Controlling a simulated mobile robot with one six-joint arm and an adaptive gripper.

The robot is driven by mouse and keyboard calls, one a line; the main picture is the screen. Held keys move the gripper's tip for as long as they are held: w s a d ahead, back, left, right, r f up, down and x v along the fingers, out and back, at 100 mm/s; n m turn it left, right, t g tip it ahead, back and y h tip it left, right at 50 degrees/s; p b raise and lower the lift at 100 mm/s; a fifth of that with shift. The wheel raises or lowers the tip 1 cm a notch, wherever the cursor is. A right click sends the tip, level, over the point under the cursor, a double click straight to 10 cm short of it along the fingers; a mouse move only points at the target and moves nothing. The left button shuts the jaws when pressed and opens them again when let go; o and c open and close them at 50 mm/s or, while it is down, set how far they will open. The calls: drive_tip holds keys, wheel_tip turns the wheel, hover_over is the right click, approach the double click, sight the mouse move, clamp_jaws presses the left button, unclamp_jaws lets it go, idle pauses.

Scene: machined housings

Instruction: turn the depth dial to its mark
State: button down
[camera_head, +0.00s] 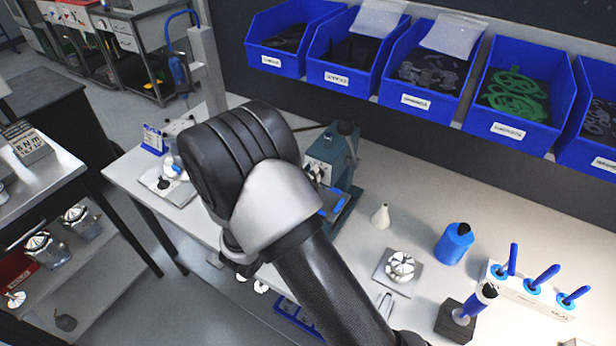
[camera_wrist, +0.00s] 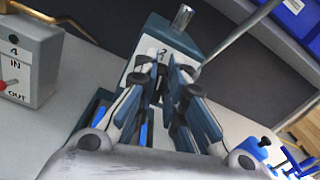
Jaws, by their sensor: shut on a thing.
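A teal press-like machine (camera_head: 345,150) with a pale front plate stands on the bench behind my arm. In the wrist view its upper body (camera_wrist: 170,35) and the plate, marked with a figure 2, are straight ahead. My gripper (camera_wrist: 165,78) reaches to the front of this plate, its two fingers drawn close together. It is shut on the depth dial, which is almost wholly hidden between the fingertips. I cannot see the dial's mark or how far it is turned. In the head view my arm hides most of the gripper.
A grey box (camera_wrist: 25,60) marked 4, IN and OUT, with a red lever, stands left in the wrist view. A white cone-shaped bottle (camera_head: 381,217), a machined part (camera_head: 400,266) and a blue bottle (camera_head: 455,244) stand on the bench to the right. Blue bins (camera_head: 425,60) line the back.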

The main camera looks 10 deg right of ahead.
drive_tip(key=shift+m+b, duration=0.3)
drive_tip(key=shift+m, duration=0.1)
drive_tip(key=shift+s+d+f+m+b, duration=0.1)
drive_tip(key=shift+s+d+m+b, duration=0.05)
drive_tip(key=shift+m+b, duration=0.9)
drive_tip(key=shift+s+d+m+b, duration=0.15)
drive_tip(key=shift+m+b, duration=0.6)
drive_tip(key=shift+m, duration=0.6)
drive_tip(key=c, duration=1.7)
unclamp_jaws()
drive_tip(key=shift+o, duration=0.2)
